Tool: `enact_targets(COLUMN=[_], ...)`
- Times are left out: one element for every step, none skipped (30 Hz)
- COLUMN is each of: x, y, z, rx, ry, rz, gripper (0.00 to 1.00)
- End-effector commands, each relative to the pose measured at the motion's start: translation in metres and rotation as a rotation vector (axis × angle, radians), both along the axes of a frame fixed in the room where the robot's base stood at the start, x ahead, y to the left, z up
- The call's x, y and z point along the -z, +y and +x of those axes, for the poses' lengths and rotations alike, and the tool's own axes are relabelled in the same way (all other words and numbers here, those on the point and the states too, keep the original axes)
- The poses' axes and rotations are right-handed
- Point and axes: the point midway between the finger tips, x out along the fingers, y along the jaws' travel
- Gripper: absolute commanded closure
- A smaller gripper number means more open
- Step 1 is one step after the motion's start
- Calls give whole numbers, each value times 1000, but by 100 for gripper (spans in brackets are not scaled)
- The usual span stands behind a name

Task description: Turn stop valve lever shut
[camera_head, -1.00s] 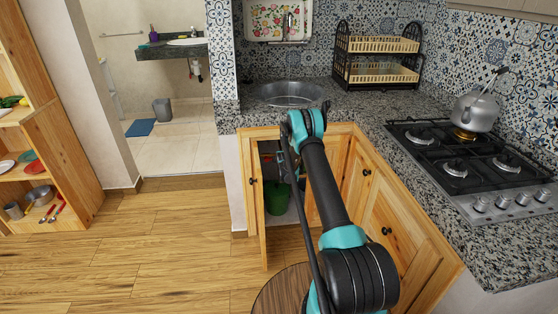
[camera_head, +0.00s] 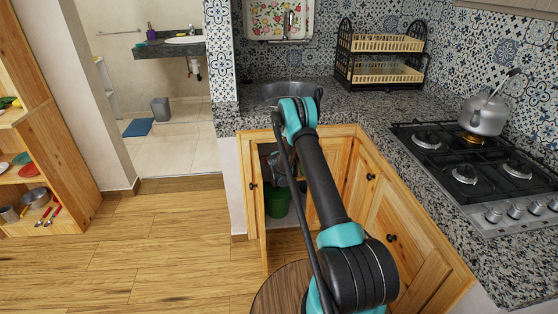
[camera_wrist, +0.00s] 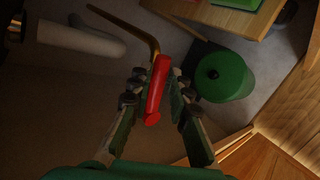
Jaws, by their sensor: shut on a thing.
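The stop valve lever is a red bar (camera_wrist: 155,100) in the wrist view. It lies lengthwise between the two fingers of my gripper (camera_wrist: 160,82), which is shut on it. A bent brass-coloured pipe (camera_wrist: 135,25) runs from the lever's far end toward the upper left. The valve body is not clearly seen. In the head view, my arm reaches into the open cabinet under the sink; the lever is hidden there and my gripper cannot be made out.
A green lidded bin (camera_wrist: 222,75) stands to the right of my gripper, also visible in the head view (camera_head: 276,200). A thick white pipe (camera_wrist: 80,40) is at the upper left. The open cabinet door (camera_head: 254,200) stands left of my arm. A stove (camera_head: 470,170) sits on the counter.

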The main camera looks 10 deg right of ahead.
Motion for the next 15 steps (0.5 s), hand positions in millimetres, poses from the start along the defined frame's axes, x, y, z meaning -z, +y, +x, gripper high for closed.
enact_targets(x=[-1,-2,-3,-4,-5,-6,-7,-7,-8,-8,-8,-9,-9,-9,-9], y=[3,4,4,4,5,5,5,6,6,6,6,6,6,6,6], z=[-1,-1,-1,-1,-1,-1,-1,-1,-1,-1,-1,-1,-1,-1,-1], rx=[-2,-2,-2,-2,-1,-1,0,0,0,1,0,1,0,1,0], ry=[3,4,4,4,3,3,3,3,2,2,2,2,2,2,1], rz=[-26,-40,-62,-78,-90,-107,-117,-127,-134,-138,-141,-143,-144,-143,-143], gripper=[100,100,100,100,100,100,100,100,100,100,100,100,100,100,100])
